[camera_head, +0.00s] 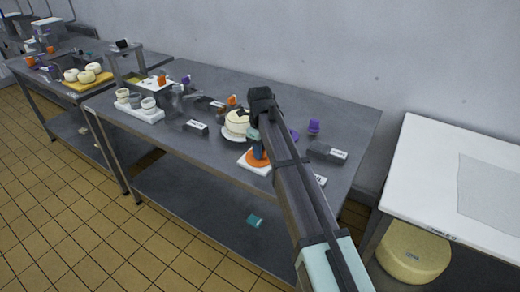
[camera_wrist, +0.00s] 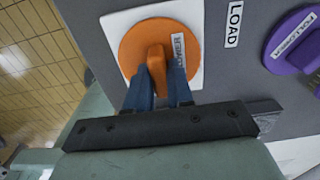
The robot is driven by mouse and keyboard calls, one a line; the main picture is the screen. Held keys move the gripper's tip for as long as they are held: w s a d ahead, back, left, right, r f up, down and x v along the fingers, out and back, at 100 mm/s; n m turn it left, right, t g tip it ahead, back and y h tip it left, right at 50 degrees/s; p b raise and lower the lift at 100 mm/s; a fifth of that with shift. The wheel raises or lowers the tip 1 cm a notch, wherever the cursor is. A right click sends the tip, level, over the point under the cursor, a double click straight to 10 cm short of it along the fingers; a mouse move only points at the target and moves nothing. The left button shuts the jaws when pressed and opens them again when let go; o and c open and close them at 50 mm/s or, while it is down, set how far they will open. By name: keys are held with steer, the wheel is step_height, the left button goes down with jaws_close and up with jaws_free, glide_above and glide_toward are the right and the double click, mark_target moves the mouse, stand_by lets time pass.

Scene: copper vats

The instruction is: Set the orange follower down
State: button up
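The orange follower (camera_wrist: 135,48), a round disc with an upright grip and a small label, is over a white square pad (camera_wrist: 192,12). In the head view the follower (camera_head: 258,161) shows at the table's front, above the white pad (camera_head: 247,165). My gripper (camera_wrist: 158,82) has its two blue fingers on either side of the orange grip and looks shut on it. Whether the disc rests on the pad or hangs just above it I cannot tell. My arm hides part of this area in the head view.
A white cheese (camera_head: 236,122) on a plate stands behind the pad.

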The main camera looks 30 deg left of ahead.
steer(key=o, duration=0.4)
steer(key=shift+o, duration=0.2)
step_height(320, 180, up, 12)
steer(key=shift+r, duration=0.15)
stand_by(0.4)
